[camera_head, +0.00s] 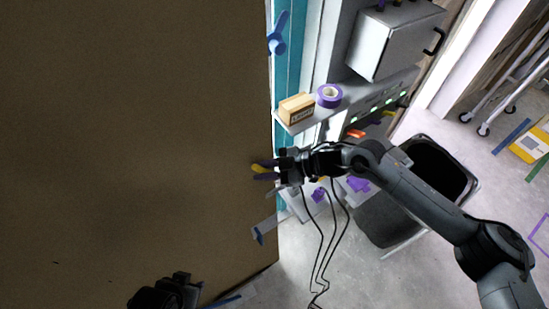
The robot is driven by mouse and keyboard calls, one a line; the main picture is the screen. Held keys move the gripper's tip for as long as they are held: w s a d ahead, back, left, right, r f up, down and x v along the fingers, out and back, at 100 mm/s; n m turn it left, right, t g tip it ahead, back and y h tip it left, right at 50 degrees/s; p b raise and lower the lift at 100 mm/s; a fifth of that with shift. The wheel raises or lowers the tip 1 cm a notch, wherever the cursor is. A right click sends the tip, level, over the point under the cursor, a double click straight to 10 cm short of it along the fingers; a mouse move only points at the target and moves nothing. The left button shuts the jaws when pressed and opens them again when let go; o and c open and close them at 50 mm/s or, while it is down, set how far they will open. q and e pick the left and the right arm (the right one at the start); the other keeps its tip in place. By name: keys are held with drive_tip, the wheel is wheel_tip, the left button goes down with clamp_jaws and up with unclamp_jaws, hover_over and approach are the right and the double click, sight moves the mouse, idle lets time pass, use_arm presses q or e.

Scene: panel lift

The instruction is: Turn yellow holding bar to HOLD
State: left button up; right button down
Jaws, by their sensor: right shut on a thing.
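The yellow holding bar (257,169) shows as a small yellow end at the right edge of the large brown panel (130,130). My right gripper (267,170) reaches in from the right and is shut on the bar, with its dark fingers above and below it. The fingers and wrist hide most of the bar, so its exact angle and any HOLD marking cannot be read. My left gripper (178,287) is at the bottom edge in front of the panel. It is dark and partly cut off, and its jaws cannot be made out.
A blue handle (279,34) stands higher on the teal frame. A shelf holds a cardboard box (296,108) and a purple tape roll (329,95). A grey cabinet (385,45) is above. A black bin (440,172) stands behind my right arm. Black cables hang below my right wrist.

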drive_tip(key=shift+s+a+f+n+h, duration=0.3)
drive_tip(key=shift+s+a+f+h, duration=0.3)
drive_tip(key=shift+a+f, duration=0.25)
drive_tip(key=shift+r, duration=0.1)
drive_tip(key=c, duration=1.1)
unclamp_jaws()
